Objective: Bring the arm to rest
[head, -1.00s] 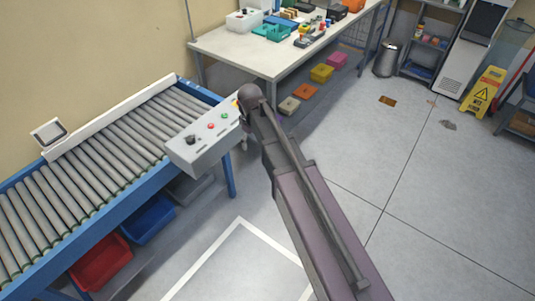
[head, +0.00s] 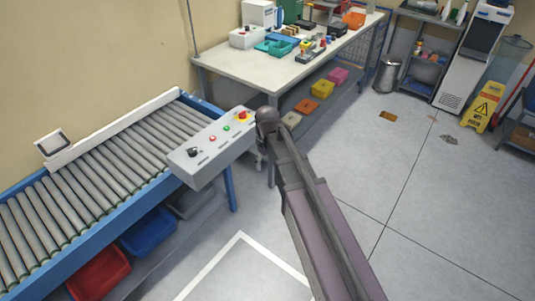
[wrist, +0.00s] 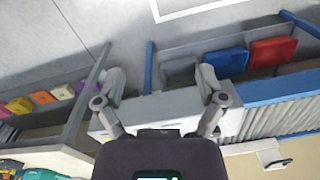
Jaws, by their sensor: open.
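My gripper (wrist: 160,85) shows in the wrist view with its two fingers spread apart and nothing between them. Beyond the fingers is the grey control box of the conveyor. In the head view my arm reaches up from the bottom right, and its far end is beside the control box (head: 212,148). The fingers are hidden from the head camera behind the arm. I cannot tell how close the gripper is to the box.
The roller conveyor (head: 95,180) runs along the left wall, with a blue bin (head: 148,232) and a red bin (head: 98,272) below. A workbench (head: 255,70) with several items stands at the back. A yellow wet-floor sign (head: 484,108) stands at the right. Open floor lies right of my arm.

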